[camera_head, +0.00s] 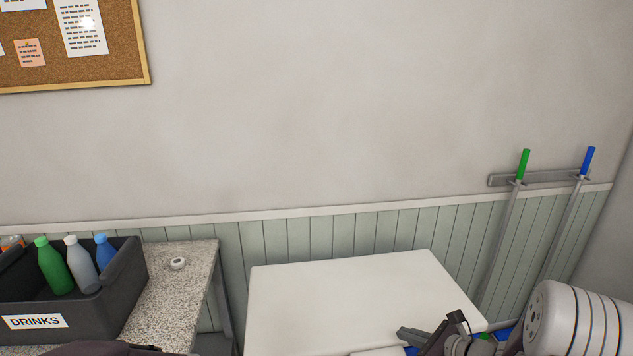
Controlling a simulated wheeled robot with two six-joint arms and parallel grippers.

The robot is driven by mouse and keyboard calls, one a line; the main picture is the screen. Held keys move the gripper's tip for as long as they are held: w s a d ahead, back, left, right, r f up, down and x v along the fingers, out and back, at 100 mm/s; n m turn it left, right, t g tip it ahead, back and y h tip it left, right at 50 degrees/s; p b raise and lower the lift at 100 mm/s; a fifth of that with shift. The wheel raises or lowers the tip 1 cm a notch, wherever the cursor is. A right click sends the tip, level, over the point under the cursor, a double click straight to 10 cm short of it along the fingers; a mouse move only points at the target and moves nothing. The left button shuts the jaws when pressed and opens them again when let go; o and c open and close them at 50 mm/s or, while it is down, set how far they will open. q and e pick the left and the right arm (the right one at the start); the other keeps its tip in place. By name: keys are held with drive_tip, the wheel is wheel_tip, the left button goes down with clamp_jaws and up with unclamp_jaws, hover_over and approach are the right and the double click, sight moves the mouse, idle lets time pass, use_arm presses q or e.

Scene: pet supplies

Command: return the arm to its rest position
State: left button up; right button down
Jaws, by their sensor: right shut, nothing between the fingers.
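My right arm (575,318) comes in at the bottom right, with its pale rounded link close to the camera. My right gripper (416,338) is at the lower edge of the picture, in front of or over the near right part of a white table top (340,295). It is shut and empty. The frame's lower edge cuts off part of the arm. My left gripper is not in view.
A black crate (122,290) labelled DRINKS holds several bottles on a speckled counter (190,270) at left. A small white ring (178,263) lies beside it. The visible far part of the white table is bare. Blue and green bits show beneath my right arm.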

drive_tip(key=s+a+r+n+g+y, duration=0.1)
drive_tip(key=s+a+n+g, duration=0.3)
drive_tip(key=a, duration=0.3)
drive_tip(key=s+a+r+n+g+y, duration=0.1)
drive_tip(key=s+a+n+g, duration=0.1)
drive_tip(key=s+a+n, duration=0.35)
drive_tip(key=s+a+f+n+g+h, duration=0.1)
drive_tip(key=s+a+f+n+g, duration=0.1)
drive_tip(key=s+a+n+g, duration=0.25)
drive_tip(key=s+d+f+n+h, duration=0.1)
drive_tip(key=s+d+n+h, duration=0.1)
drive_tip(key=d+n, duration=0.3)
drive_tip(key=s+d+f+n+t+h, duration=0.1)
drive_tip(key=d+n+h, duration=0.3)
drive_tip(key=n, duration=0.4)
drive_tip(key=shift+s+d+f+h+p, duration=0.2)
drive_tip(key=shift+s+d+h+p, duration=0.2)
drive_tip(key=shift+s+d, duration=0.3)
drive_tip(key=shift+t, duration=0.25)
